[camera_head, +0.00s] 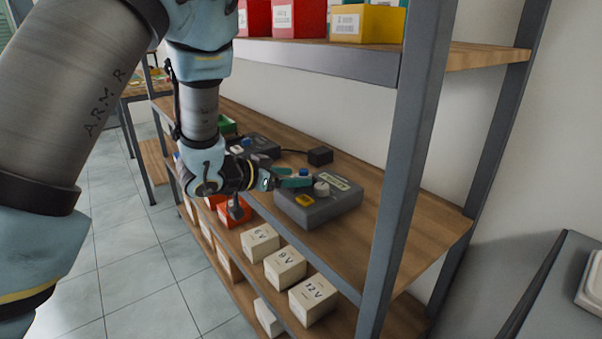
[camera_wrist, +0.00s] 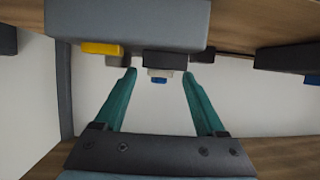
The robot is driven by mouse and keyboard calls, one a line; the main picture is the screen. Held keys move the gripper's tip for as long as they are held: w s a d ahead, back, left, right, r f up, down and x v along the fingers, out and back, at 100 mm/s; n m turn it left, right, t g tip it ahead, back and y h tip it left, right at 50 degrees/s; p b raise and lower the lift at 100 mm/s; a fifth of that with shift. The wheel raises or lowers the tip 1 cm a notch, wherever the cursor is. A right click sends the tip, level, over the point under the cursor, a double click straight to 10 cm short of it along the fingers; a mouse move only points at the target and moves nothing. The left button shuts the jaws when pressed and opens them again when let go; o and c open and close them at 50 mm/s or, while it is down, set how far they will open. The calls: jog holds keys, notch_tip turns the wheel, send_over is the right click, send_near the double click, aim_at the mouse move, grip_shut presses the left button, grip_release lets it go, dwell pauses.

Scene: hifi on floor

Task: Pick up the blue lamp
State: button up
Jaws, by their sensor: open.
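The blue lamp (camera_head: 303,172) is a small blue cap on a pale base, just behind the grey control box in the head view. It also shows in the wrist view (camera_wrist: 159,80), upside down, between the teal fingers and partly hidden behind the box's knob. My gripper (camera_head: 292,178) is open and empty, reaching in over the shelf at the box's left end. In the wrist view, the fingertips (camera_wrist: 160,74) stand on either side of the lamp's line. I cannot tell how far beyond the tips it is.
The grey box (camera_head: 335,205) has a yellow button (camera_head: 304,201) and a round knob (camera_head: 322,189) close to my fingers. A black block (camera_head: 320,156) sits behind. A steel post (camera_head: 402,165) stands at right.

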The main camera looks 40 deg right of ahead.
jog(key=shift+d, duration=0.25)
jog(key=shift+c, duration=0.3)
grip_shut()
